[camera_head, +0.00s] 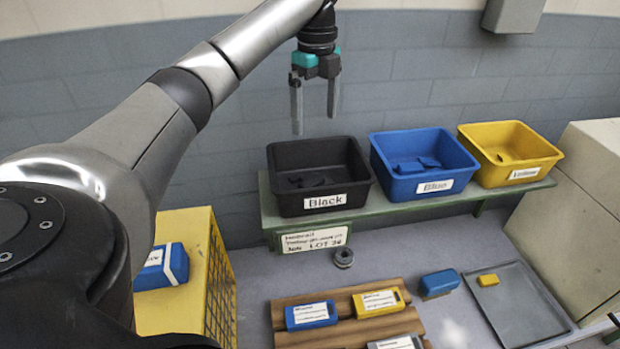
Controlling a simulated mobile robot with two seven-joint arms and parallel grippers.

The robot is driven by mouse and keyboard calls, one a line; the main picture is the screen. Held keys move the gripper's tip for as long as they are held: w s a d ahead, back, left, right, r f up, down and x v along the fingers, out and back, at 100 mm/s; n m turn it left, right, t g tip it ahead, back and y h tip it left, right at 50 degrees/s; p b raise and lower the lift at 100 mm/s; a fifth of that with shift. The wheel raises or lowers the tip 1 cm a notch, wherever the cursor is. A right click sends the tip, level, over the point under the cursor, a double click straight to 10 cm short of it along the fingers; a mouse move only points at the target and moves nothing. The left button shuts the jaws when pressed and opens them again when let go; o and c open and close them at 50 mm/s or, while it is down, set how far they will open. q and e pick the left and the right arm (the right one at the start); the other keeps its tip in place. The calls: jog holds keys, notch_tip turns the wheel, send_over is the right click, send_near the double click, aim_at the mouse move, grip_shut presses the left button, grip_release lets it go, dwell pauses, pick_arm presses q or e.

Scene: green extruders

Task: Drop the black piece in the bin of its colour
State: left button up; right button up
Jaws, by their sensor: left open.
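My left gripper (315,122) is open, with its two grey fingers pointing down and nothing between them. In the picture it hangs just above the back rim of the black bin (322,187), which is labelled "Black". Dark pieces (305,181) lie on the floor of that bin; their shapes are hard to make out against it. The blue bin (440,187) and the yellow bin (520,174) stand to its right, each with pieces of its own colour inside.
The bins stand on a green shelf (385,220). Below are a round grey part (343,257), a wooden rack (345,307) with labelled blocks, a blue block (439,283), and a grey tray (515,317) with a yellow block (488,280). A yellow crate (197,230) stands left.

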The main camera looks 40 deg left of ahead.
pick_arm(q)
jog(key=shift+r, duration=2.75)
